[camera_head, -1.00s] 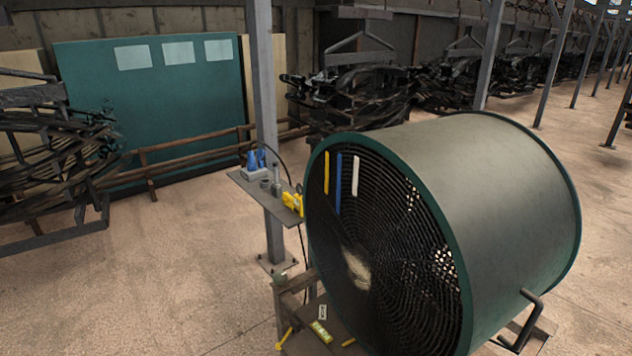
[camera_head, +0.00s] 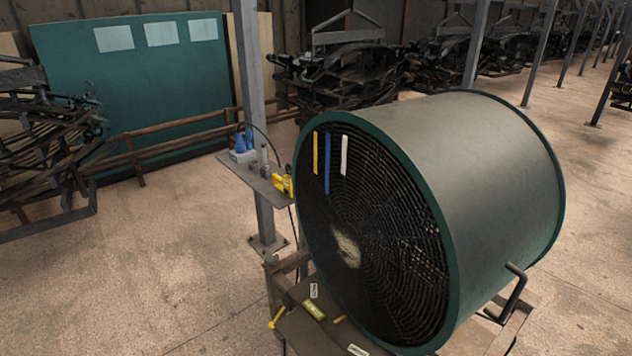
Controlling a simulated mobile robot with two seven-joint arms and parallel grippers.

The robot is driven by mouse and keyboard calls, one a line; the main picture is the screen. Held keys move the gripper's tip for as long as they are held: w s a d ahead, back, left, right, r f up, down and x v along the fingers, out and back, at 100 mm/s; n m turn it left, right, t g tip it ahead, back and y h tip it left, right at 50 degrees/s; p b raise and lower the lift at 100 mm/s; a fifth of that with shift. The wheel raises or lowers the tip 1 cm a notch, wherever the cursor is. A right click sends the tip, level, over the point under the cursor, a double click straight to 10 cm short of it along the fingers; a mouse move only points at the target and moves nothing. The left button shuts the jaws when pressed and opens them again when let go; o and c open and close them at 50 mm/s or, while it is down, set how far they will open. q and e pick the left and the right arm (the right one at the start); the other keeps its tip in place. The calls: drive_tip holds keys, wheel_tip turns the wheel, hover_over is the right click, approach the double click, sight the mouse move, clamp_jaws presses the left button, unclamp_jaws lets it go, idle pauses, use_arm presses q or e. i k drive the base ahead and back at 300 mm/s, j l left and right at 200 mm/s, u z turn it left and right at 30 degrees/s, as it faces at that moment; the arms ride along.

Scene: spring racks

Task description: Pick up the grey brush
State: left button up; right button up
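I cannot make out a grey brush for certain. A small upright grey object (camera_head: 264,157) stands on the little shelf (camera_head: 262,183) fixed to the post, and it is too small to tell what it is. Blue objects (camera_head: 244,141) stand to its left and a yellow object (camera_head: 283,184) lies to its right on the same shelf. Neither of my grippers is in view.
A large drum fan (camera_head: 480,190) stands on a low table (camera_head: 300,335) right of the shelf. A yellow-green item (camera_head: 314,310) and a yellow tool (camera_head: 277,317) are by the table's front. A grey post (camera_head: 247,75) rises behind the shelf. Floor at left (camera_head: 130,270) is clear.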

sight(263, 155)
drive_tip(key=i+j+u, duration=0.1)
drive_tip(key=u, duration=0.3)
drive_tip(key=i+u, duration=0.25)
drive_tip(key=u, duration=0.2)
drive_tip(key=i, duration=2.2)
drive_tip(key=i+j, duration=0.1)
drive_tip(key=i, duration=2.1)
drive_tip(key=i+z, duration=0.1)
drive_tip(key=z, duration=0.3)
drive_tip(key=i+z, duration=0.15)
drive_tip(key=z, duration=0.3)
drive_tip(key=i+j+z, duration=0.1)
drive_tip(key=z, duration=0.3)
drive_tip(key=i+j+z, duration=0.1)
drive_tip(key=z, duration=0.3)
drive_tip(key=i+j+z, duration=0.1)
drive_tip(key=z, duration=0.3)
drive_tip(key=i+l+z, duration=0.1)
drive_tip(key=z, duration=0.3)
drive_tip(key=i+l+z, duration=0.1)
drive_tip(key=z, duration=0.3)
drive_tip(key=i+l+z, duration=0.1)
drive_tip(key=z, duration=0.3)
drive_tip(key=i+z, duration=0.1)
drive_tip(key=z, duration=0.3)
